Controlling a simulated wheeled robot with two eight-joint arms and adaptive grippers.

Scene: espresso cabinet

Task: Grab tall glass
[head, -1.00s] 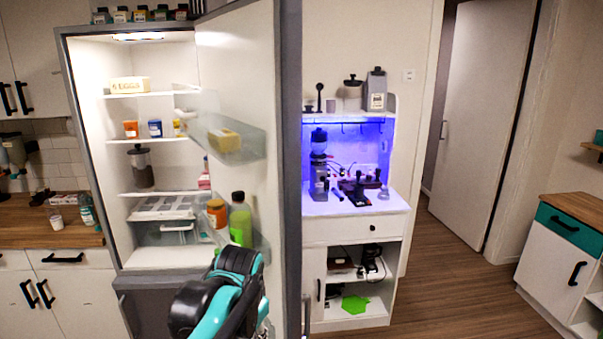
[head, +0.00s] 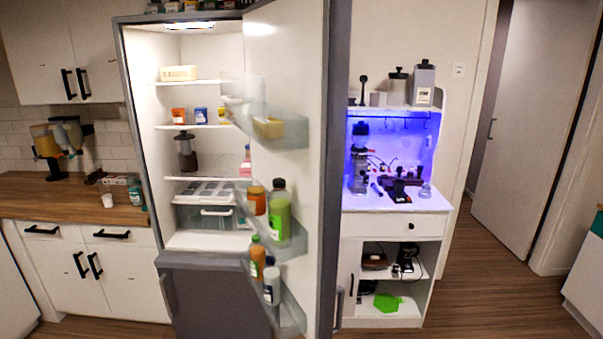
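I cannot make out a plain tall glass for certain. A tall see-through container with a dark lid and dark contents (head: 186,152) stands upright on a middle shelf of the open fridge. A small clear vessel (head: 426,191) sits at the right end of the lit espresso cabinet's counter (head: 412,204). A small white cup (head: 107,200) stands on the wooden counter at left. Neither of my grippers is in view.
The fridge door (head: 290,50) stands wide open, with bottles in its racks, between the fridge and the espresso cabinet. A grinder (head: 360,158) stands on the cabinet counter. The floor (head: 480,285) at right is clear.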

